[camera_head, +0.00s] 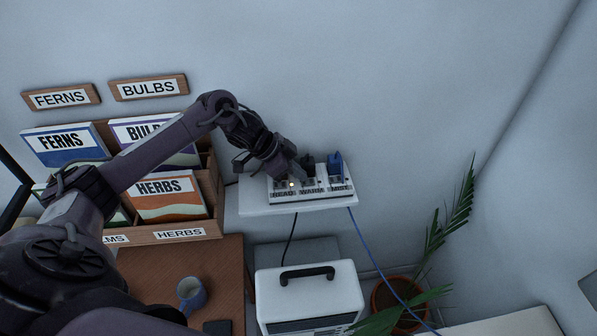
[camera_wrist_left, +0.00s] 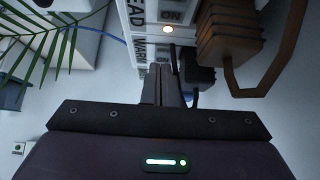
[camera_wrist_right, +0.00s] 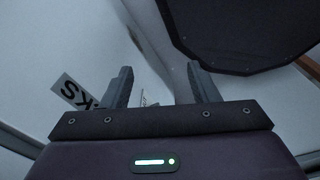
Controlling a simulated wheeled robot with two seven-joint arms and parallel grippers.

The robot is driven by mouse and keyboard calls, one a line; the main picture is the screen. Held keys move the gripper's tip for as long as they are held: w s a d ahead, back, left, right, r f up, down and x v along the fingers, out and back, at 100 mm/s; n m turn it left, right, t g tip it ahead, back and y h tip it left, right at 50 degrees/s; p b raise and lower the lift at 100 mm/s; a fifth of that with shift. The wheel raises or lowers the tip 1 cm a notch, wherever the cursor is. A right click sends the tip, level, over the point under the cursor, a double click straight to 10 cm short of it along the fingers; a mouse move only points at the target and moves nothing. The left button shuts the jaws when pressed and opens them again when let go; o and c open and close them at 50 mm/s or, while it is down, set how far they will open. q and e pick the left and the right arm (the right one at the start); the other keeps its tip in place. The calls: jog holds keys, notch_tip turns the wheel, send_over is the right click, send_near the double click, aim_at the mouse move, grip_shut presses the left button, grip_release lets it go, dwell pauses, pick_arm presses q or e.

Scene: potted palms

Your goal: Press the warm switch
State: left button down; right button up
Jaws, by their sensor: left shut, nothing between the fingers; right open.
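A white power strip (camera_head: 312,196) with labelled switches lies on a small white wall shelf. Its middle label reads WARM (camera_head: 312,190); the labels to either side are hard to read. My left gripper (camera_head: 298,174) is shut and empty, pointing down at the strip near the left and middle sections. In the left wrist view the shut fingers (camera_wrist_left: 164,72) stand close to the strip beside the WARM label (camera_wrist_left: 141,40). They hide part of that section, and I cannot tell whether they touch it. A small light (camera_wrist_left: 167,28) glows on the strip. My right gripper (camera_wrist_right: 160,84) is open and empty.
A black plug (camera_head: 308,161) and a blue plug (camera_head: 335,164) stand at the strip's back. Below are a white box (camera_head: 309,292) with a black handle and a potted palm (camera_head: 392,303).

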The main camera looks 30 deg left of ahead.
pick_arm(q)
jog(key=b+v, duration=0.2)
jog(key=v, duration=0.5)
jog(key=shift+r, duration=0.25)
jog(key=shift+s+a+f, duration=0.1)
jog(key=shift+s, duration=0.1)
